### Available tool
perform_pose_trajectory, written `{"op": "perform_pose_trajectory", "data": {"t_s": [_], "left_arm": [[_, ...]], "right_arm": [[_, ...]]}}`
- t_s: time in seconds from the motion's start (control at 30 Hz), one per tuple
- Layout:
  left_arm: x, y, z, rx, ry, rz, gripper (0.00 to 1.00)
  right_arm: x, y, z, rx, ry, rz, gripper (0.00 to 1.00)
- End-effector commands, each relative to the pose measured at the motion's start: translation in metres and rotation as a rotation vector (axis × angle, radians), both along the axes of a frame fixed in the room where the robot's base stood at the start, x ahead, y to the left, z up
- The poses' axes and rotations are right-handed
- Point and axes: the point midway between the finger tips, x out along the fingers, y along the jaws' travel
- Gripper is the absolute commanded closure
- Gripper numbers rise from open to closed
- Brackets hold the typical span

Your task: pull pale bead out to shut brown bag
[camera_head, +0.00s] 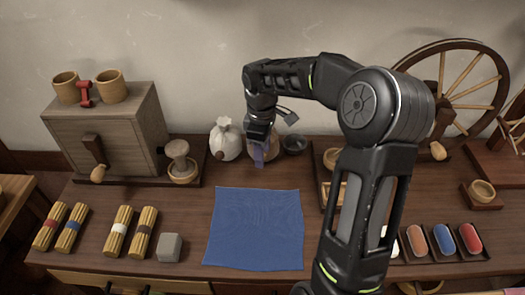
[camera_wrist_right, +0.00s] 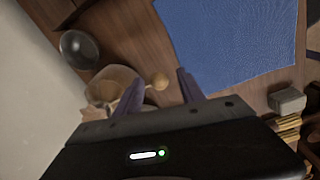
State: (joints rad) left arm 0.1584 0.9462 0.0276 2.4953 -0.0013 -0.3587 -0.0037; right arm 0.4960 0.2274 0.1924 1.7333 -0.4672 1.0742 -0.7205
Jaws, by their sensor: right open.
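The brown bag (camera_head: 273,153) stands at the back of the bench, partly hidden behind my right gripper (camera_head: 259,157) in the head view. In the right wrist view the bag (camera_wrist_right: 108,84) lies left of the fingers, partly covered by one finger. The pale bead (camera_wrist_right: 160,81) shows beside the bag, in line with the gap between the open fingertips of my right gripper (camera_wrist_right: 159,82). I cannot tell whether it is between them or beyond them. The bead is hidden in the head view. My left gripper is not in view.
A white bag (camera_head: 227,140) with a brown bead stands just left, and a dark bowl (camera_head: 294,144) just right. A blue cloth (camera_head: 255,228) lies in front. A wooden mill box (camera_head: 110,130) stands left; a grey block (camera_head: 169,247) sits near the front edge.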

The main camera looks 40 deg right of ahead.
Motion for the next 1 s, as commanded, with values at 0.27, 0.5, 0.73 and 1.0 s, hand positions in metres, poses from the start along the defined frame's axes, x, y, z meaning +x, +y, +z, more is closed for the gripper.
{"op": "perform_pose_trajectory", "data": {"t_s": [0.27, 0.5, 0.73, 1.0], "left_arm": [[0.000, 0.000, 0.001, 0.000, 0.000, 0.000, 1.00], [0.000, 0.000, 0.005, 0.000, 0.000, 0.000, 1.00], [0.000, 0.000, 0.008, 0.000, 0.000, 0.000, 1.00], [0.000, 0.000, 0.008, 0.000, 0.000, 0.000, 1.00]], "right_arm": [[0.000, 0.000, 0.005, -0.001, -0.001, 0.000, 0.54], [0.000, 0.001, 0.038, -0.001, -0.003, 0.000, 0.54], [-0.002, 0.003, 0.072, 0.000, -0.001, 0.000, 0.54], [-0.002, 0.004, 0.078, 0.000, 0.000, 0.000, 0.54]]}}
